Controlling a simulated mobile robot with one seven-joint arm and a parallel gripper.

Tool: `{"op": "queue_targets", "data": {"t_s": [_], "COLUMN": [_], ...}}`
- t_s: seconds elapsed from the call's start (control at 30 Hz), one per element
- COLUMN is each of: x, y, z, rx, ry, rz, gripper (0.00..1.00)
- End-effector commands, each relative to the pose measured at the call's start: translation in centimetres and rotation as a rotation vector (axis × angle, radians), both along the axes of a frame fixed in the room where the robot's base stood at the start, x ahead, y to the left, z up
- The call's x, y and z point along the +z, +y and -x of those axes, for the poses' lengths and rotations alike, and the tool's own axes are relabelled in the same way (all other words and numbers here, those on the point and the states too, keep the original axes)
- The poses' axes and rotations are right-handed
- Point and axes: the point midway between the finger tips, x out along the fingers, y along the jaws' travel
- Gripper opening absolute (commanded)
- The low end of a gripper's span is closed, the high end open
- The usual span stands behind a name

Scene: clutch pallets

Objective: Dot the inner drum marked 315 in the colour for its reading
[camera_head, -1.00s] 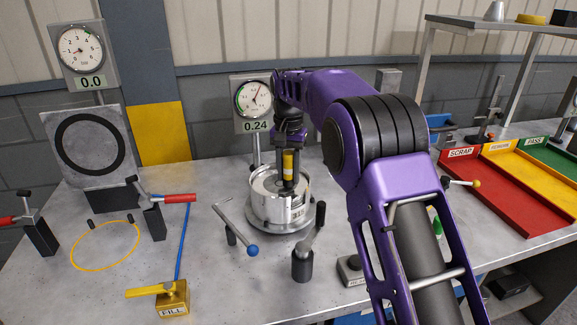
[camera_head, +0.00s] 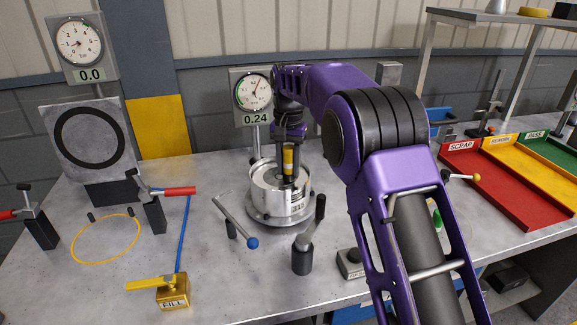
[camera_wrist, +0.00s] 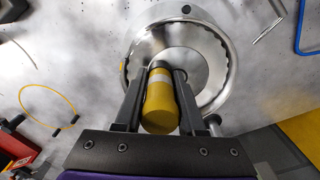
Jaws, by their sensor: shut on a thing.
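A silver metal drum (camera_head: 268,203) sits on a round flanged base on the bench; a small label on its side is too small to read surely. My gripper (camera_head: 290,165) is shut on a yellow marker with a pale band (camera_wrist: 160,100), held upright over the drum's open top. In the wrist view the marker hides part of the drum (camera_wrist: 212,80), so whether its tip touches the metal cannot be told. A dial gauge (camera_head: 253,92) behind the drum has a display (camera_head: 256,119) reading 0.24.
A blue-knobbed lever (camera_head: 235,222) and a black-handled post (camera_head: 302,258) stand close in front of the drum. A second gauge (camera_head: 80,42) reads 0.0. A brass FILL valve (camera_head: 173,295) is at front left. Red SCRAP (camera_head: 490,185), yellow and green PASS trays lie right.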

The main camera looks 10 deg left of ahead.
Motion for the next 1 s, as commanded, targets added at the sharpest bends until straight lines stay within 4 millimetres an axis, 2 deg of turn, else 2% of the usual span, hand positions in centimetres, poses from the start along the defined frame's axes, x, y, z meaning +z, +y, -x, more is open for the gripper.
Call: {"op": "queue_targets", "data": {"t_s": [1.0], "x": [-0.99], "y": [-0.02], "z": [0.03], "rx": [0.000], "ry": [0.002], "rz": [0.001], "gripper": [0.00]}}
